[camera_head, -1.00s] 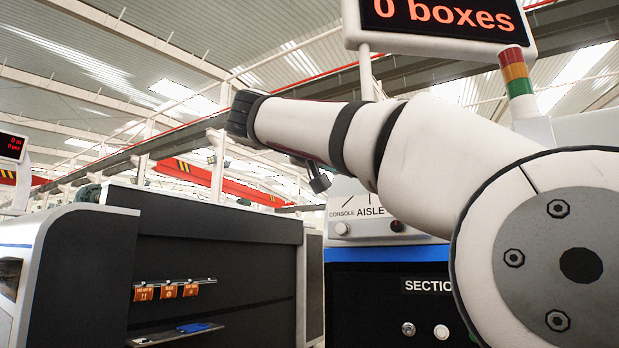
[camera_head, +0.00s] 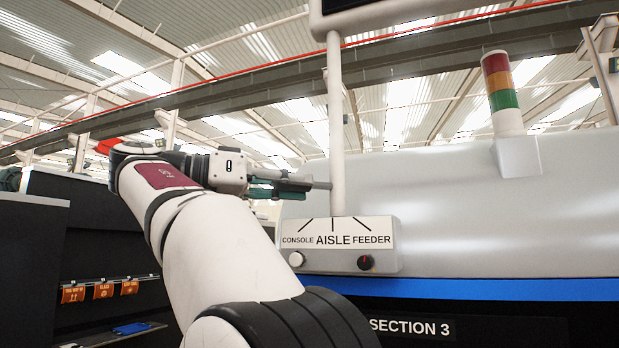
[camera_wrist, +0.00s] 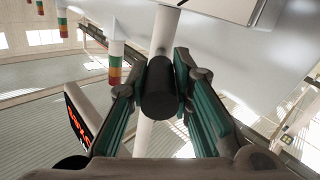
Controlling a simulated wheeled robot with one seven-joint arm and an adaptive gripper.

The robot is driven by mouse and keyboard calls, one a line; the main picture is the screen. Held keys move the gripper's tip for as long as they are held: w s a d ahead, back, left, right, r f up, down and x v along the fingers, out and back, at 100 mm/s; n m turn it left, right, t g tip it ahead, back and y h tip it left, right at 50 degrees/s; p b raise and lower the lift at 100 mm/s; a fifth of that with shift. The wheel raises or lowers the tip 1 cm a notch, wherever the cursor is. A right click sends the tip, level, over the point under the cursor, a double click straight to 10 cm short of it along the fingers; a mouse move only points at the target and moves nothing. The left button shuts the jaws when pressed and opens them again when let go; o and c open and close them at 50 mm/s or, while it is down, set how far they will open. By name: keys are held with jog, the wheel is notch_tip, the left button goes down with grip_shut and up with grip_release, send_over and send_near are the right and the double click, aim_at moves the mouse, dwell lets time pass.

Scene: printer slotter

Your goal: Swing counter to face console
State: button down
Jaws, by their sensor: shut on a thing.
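The counter (camera_head: 352,6) is cut off by the top edge of the head view, with only part of its dark screen and pale frame showing. It sits on a white upright pole (camera_head: 336,120) above a label plate (camera_head: 338,231) reading CONSOLE, AISLE, FEEDER. My gripper (camera_head: 305,184) is beside the pole, shut on a dark handle bar that reaches toward it. In the wrist view the black round handle end (camera_wrist: 158,90) lies between the green fingers. A dark display with orange lettering (camera_wrist: 84,125) shows left of them, its text unreadable.
The silver machine body (camera_head: 480,210) with a signal light (camera_head: 500,85) stands behind and right of the pole. A dark cabinet with orange tags (camera_head: 103,290) is at left.

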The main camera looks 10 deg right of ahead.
jog(key=shift+w, duration=0.15)
jog(key=shift+g, duration=0.3)
jog(key=c, duration=1.4)
grip_release()
jog(key=shift+w+d, duration=0.1)
jog(key=shift+w, duration=0.05)
jog(key=shift+f, duration=0.1)
